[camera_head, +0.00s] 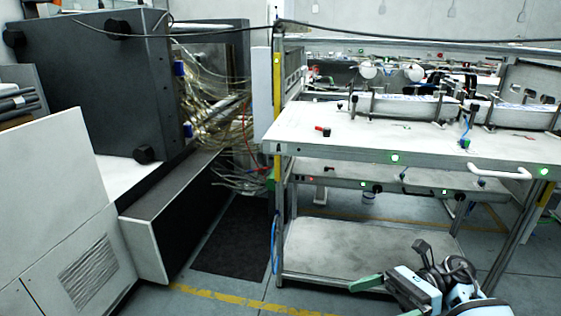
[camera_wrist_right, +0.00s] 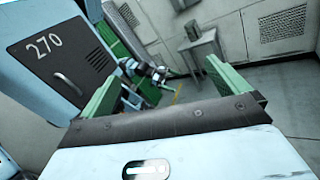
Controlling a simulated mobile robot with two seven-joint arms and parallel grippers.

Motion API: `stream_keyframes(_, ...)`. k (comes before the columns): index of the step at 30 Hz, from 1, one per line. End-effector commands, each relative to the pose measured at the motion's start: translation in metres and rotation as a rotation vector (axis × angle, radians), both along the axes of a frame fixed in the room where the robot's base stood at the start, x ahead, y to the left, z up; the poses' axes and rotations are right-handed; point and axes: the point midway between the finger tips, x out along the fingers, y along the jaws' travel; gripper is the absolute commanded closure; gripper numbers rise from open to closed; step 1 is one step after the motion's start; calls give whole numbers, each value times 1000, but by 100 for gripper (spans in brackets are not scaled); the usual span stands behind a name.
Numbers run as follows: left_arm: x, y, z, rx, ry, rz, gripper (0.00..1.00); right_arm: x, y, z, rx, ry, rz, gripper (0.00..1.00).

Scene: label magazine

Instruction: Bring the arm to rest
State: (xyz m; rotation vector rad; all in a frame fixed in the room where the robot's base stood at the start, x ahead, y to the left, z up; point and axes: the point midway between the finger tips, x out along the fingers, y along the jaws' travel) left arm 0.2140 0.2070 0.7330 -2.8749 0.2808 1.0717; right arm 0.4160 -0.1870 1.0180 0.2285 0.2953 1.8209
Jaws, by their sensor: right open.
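My right gripper (camera_head: 392,265) is at the lower right of the head view, in front of the bench's lower shelf. Its two green fingers are spread apart with nothing between them. In the right wrist view the same gripper (camera_wrist_right: 160,72) shows its green fingers wide apart at left and right, with empty space between.
A white bench (camera_head: 340,135) with a lower shelf (camera_head: 345,250) stands behind the gripper. Long trays (camera_head: 405,107) lie on its top. A large dark machine (camera_head: 85,80) with tangled cables stands left. A dark mat (camera_head: 232,240) lies on the floor between them.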

Motion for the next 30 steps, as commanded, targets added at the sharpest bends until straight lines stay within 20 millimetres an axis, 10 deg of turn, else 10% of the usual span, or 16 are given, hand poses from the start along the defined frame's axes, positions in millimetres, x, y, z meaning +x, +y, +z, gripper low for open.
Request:
stream_keyframes(10, 0, 0, 0, 0, 0, 0, 0, 81, -6, 63, 323, 326, -376, 0)
stream_keyframes(18, 0, 0, 0, 0, 0, 0, 0, 160, -63, 99, 720, 786, -653, 0)
stream_keyframes(30, 0, 0, 0, 0, 1, 0, 0, 233, -167, 52, 1333, 1576, -857, 0)
